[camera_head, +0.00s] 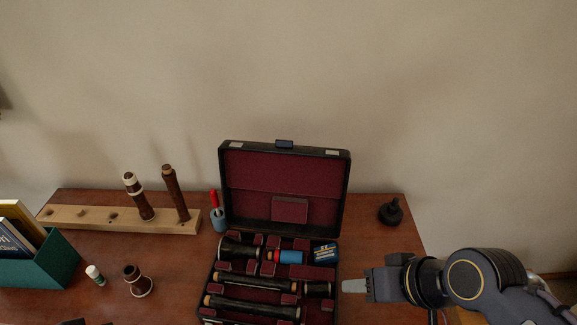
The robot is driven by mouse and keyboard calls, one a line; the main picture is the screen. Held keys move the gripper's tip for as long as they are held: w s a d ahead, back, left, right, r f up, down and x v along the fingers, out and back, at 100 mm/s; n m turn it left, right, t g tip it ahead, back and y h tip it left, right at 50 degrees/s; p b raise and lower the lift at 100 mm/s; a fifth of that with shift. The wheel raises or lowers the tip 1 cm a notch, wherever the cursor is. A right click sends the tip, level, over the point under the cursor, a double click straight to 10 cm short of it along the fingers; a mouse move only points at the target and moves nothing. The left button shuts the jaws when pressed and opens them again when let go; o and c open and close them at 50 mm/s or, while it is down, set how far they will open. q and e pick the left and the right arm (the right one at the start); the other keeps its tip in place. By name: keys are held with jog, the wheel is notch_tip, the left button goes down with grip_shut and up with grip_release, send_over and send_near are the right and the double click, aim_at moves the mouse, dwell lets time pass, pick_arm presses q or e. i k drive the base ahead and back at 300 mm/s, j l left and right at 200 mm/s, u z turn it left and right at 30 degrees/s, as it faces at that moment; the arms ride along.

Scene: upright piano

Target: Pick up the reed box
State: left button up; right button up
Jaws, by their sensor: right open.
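A small blue box with a pale label (325,253), which looks like the reed box, sits in the upper right compartment of the open instrument case (334,313). It leans a little within the dark red lining. My right gripper (356,286) comes in from the right, just outside the case's right edge, below and to the right of the blue box. It is open and empty, apart from the box. Its fingers overlap in this view, so the gap is hard to see. My left gripper is not in view.
The case lid (285,180) stands open behind. A blue cylinder with a red end (289,257) lies left of the box, near dark instrument joints. A wooden peg rack (90,217), green book holder (42,266) and black stand (390,212) are around. Table right of the lid is mostly clear.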

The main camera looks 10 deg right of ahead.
aim_at(327, 254)
jog(key=k+u, duration=0.15)
jog(key=k, duration=0.5)
jog(key=l+u, duration=0.1)
jog(key=u, duration=0.8)
jog(key=k+l+u, duration=0.1)
jog(key=u, duration=0.8)
jog(key=k+l, duration=1)
jog(key=l, duration=0.2)
jog(key=i, duration=0.15)
